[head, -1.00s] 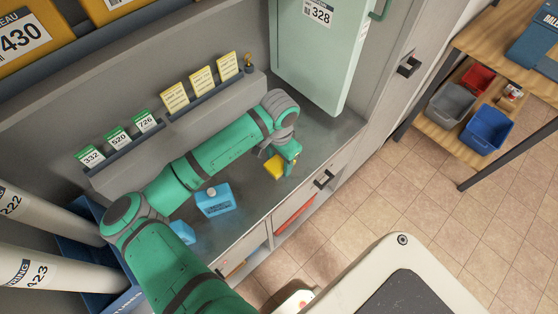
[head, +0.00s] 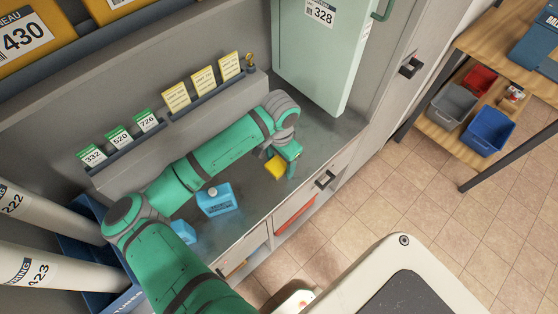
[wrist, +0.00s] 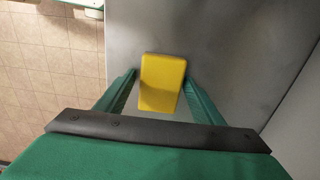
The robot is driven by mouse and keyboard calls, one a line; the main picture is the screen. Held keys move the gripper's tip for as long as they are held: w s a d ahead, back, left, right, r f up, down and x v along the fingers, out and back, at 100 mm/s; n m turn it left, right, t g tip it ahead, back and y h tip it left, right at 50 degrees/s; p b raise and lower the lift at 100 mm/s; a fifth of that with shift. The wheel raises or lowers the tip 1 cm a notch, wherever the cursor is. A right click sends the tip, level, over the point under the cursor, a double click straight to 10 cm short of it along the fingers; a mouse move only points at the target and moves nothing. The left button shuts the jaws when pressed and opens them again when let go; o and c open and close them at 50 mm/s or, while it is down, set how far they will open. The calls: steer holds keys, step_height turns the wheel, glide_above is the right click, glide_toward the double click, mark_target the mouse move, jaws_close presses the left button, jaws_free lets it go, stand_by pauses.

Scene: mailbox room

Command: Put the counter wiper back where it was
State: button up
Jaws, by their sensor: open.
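The counter wiper appears to be the yellow block (head: 275,167), which lies on the grey counter (head: 248,200) near its front edge. It also shows in the wrist view (wrist: 161,82), at the middle, with a shadow over its near part. My gripper (head: 286,161) is low over the counter at the wiper. In the wrist view my gripper (wrist: 162,88) is open, with one green finger on each side of the wiper and small gaps between. I cannot tell how high the fingertips are above the counter.
A pale green cabinet door (head: 325,55) hangs at the back right. A ledge with yellow cards (head: 203,82) runs behind my arm.

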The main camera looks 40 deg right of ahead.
mark_target(280, 163)
step_height(280, 163, up, 12)
steer(key=shift+r, duration=0.2)
